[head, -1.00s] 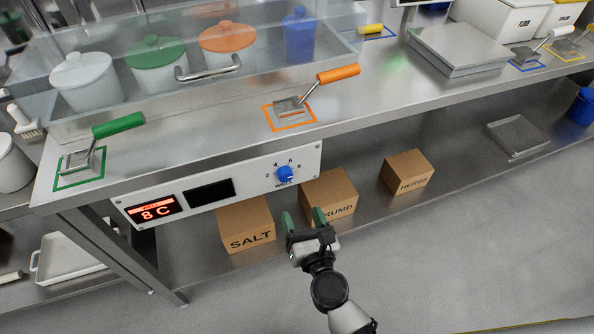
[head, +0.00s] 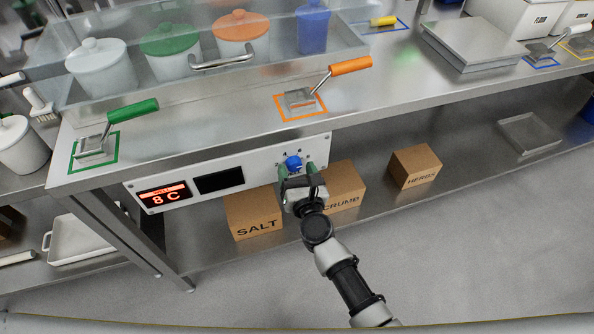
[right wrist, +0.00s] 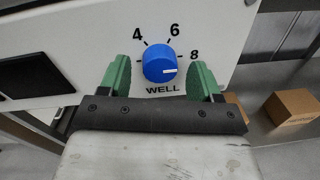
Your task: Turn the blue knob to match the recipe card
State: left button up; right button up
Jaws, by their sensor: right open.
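The blue knob (head: 293,162) is on the white control panel (head: 262,173) under the counter edge. In the right wrist view the knob (right wrist: 160,64) shows a white pointer line aimed right, a little below the 8. The numbers 4, 6 and 8 and the word WELL are readable around it. My right gripper (head: 298,177) is open just in front of the knob. Its green fingers (right wrist: 160,80) stand on the left and right of the knob, with gaps on both sides. The red display (head: 164,195) reads 8 C. I see no recipe card. My left gripper is out of view.
Boxes marked SALT (head: 253,213), CRUMB (head: 345,187) and HERBS (head: 414,165) stand on the lower shelf below the panel. The floor in front is clear.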

jog(key=c, duration=0.9)
jog(key=shift+c, duration=0.2)
